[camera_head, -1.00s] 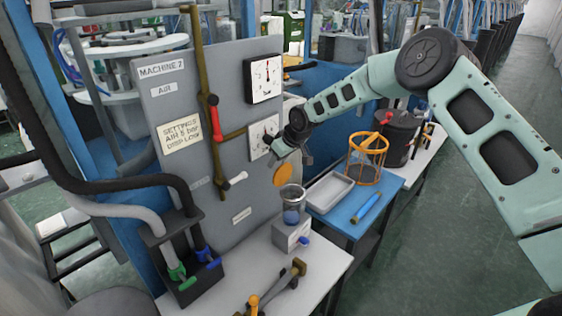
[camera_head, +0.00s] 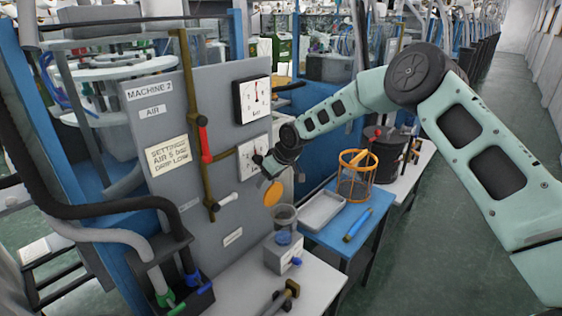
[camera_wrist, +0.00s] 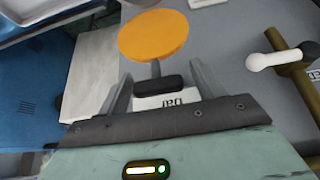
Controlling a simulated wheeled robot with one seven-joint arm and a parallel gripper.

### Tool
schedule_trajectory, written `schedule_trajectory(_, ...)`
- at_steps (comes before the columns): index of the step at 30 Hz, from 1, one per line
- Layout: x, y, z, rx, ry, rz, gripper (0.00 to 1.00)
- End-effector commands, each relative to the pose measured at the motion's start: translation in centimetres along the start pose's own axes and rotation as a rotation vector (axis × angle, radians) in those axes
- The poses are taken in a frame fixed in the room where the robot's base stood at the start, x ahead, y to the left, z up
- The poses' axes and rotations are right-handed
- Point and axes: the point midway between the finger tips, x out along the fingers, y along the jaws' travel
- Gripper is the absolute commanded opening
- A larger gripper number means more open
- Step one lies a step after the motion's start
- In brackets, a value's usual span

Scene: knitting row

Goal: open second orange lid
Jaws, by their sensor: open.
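One orange round lid (camera_head: 272,192) shows at the lower right of the grey machine panel (camera_head: 205,215), above the glass cup. In the wrist view the same orange lid (camera_wrist: 153,36) is a flat disc on a short grey stem, with a dark block (camera_wrist: 158,88) at the near end. My gripper (camera_head: 267,173) is at the panel, just above the lid in the head view. In the wrist view my gripper (camera_wrist: 162,86) is open, its fingers on either side of the dark block. I cannot tell whether they touch it. No second orange lid is visible.
A red-handled valve (camera_head: 204,138) and a white lever (camera_head: 226,200) sit on a brass pipe left of my gripper. Two white gauges (camera_head: 253,100) are on the panel. A glass cup (camera_head: 284,222) stands below. An orange wire basket (camera_head: 356,178) and white tray (camera_head: 321,211) are right.

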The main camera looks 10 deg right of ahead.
Motion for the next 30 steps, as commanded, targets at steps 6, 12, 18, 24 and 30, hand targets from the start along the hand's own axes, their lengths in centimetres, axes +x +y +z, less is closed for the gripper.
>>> schedule_trajectory(6, -4.2, 0.2, 0.1, -0.002, 0.003, 0.005, 0.67)
schedule_trajectory(12, -8.8, 0.1, 0.1, -0.001, 0.002, 0.004, 0.67)
schedule_trajectory(18, -13.0, 0.0, 0.2, -0.001, 0.001, 0.003, 0.67)
schedule_trajectory(24, -15.4, 0.0, 0.1, -0.001, -0.001, 0.001, 0.67)
schedule_trajectory(30, -16.0, -0.1, 0.1, -0.002, -0.002, -0.001, 0.67)
